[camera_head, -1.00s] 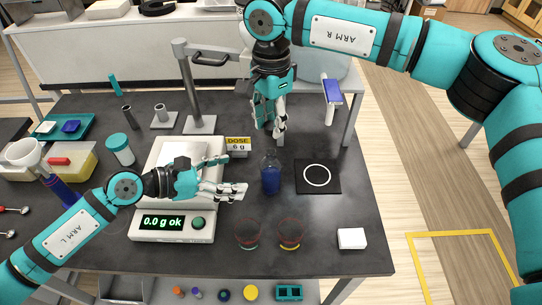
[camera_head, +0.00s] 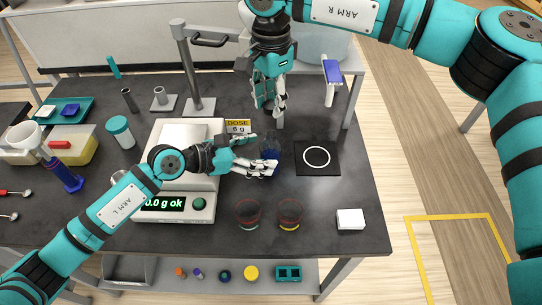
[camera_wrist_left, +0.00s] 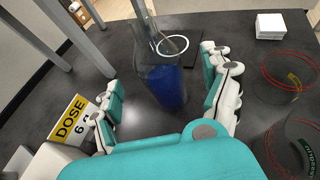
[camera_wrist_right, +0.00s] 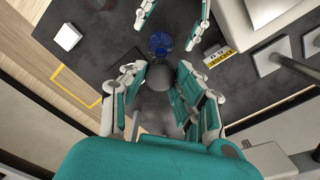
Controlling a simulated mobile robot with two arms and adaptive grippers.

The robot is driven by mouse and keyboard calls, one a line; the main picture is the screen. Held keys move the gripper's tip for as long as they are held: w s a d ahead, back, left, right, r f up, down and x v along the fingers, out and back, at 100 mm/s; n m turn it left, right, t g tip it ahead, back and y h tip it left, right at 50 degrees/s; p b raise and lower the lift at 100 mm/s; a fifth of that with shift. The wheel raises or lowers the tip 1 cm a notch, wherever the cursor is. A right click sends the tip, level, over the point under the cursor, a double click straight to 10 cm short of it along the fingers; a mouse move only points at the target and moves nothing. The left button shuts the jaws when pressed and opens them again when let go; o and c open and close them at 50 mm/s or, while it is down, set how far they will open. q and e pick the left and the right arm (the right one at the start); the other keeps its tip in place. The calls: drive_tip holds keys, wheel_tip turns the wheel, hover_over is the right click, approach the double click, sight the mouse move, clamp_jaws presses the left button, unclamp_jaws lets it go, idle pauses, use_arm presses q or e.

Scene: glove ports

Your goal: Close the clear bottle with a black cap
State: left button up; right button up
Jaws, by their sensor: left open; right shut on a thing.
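The clear bottle (camera_head: 272,148) holds blue liquid and stands upright on the dark table. It also shows in the left wrist view (camera_wrist_left: 163,80) and, from above, in the right wrist view (camera_wrist_right: 160,42). My left gripper (camera_head: 266,160) is open, low beside the bottle, with its fingers on either side of it (camera_wrist_left: 165,100). My right gripper (camera_head: 274,108) hangs above the table behind the bottle. It is shut on a dark round thing, seemingly the black cap (camera_wrist_right: 159,77). The cap is hard to make out in the head view.
A black pad with a white ring (camera_head: 333,158) lies right of the bottle. Two clear cups (camera_head: 248,213) (camera_head: 290,213) and a white block (camera_head: 350,219) are nearer the front. A scale (camera_head: 150,212) and the dose sign (camera_head: 238,127) are to the left.

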sight(271, 133)
use_arm(q)
drive_tip(key=shift+x, duration=2.1)
clamp_jaws()
use_arm(e)
drive_tip(key=shift+w, duration=0.1)
drive_tip(key=shift+f, duration=2.55)
